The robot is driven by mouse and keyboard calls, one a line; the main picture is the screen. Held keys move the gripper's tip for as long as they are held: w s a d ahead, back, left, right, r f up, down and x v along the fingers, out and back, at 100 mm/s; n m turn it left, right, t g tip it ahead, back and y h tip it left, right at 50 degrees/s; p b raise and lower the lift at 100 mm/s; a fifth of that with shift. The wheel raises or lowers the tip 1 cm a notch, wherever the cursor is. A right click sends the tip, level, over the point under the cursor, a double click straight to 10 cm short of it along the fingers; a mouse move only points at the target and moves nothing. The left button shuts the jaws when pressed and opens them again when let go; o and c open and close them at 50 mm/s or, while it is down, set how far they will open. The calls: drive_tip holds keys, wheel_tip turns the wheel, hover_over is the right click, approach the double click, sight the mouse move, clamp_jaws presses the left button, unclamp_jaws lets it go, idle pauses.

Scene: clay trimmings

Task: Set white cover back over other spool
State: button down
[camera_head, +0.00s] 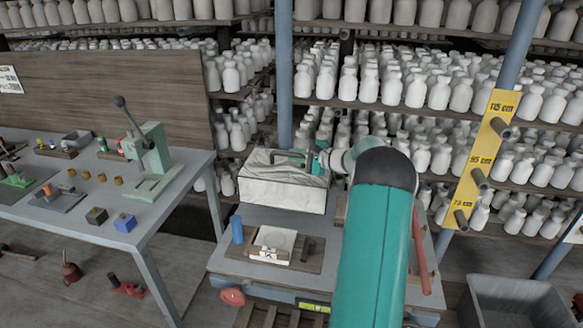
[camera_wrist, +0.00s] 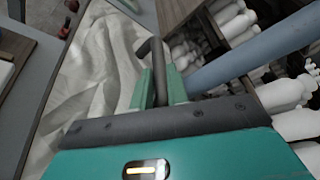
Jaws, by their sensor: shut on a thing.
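The white cover (camera_head: 284,195) is a box shape with a creased, cloth-like white surface and a dark bar handle on top. It is at the back of the small grey workbench in the head view, and fills the left of the wrist view (camera_wrist: 85,75). My gripper (camera_head: 305,158) is at the top of the cover. In the wrist view its green fingers (camera_wrist: 160,85) are shut on the dark handle (camera_wrist: 153,52). I cannot tell whether the cover's bottom edge touches the bench. No spool is clearly recognisable; anything under the cover is hidden.
On the bench (camera_head: 225,262), a blue cylinder (camera_head: 237,229) and a board with a white pad (camera_head: 272,242) stand in front of the cover. Shelves of white bottles (camera_head: 400,90) rise close behind. A grey table with a green press (camera_head: 150,160) is at left.

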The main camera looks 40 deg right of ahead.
sight(289, 166)
drive_tip(key=shift+w+a+f, duration=0.2)
drive_tip(key=shift+w+f, duration=0.3)
drive_tip(key=shift+f, duration=0.05)
drive_tip(key=f, duration=0.3)
drive_tip(key=shift+w+a+f, duration=0.1)
drive_tip(key=shift+w+f, duration=0.1)
drive_tip(key=shift+f, duration=0.1)
drive_tip(key=c, duration=1.4)
unclamp_jaws()
drive_tip(key=shift+o, duration=0.2)
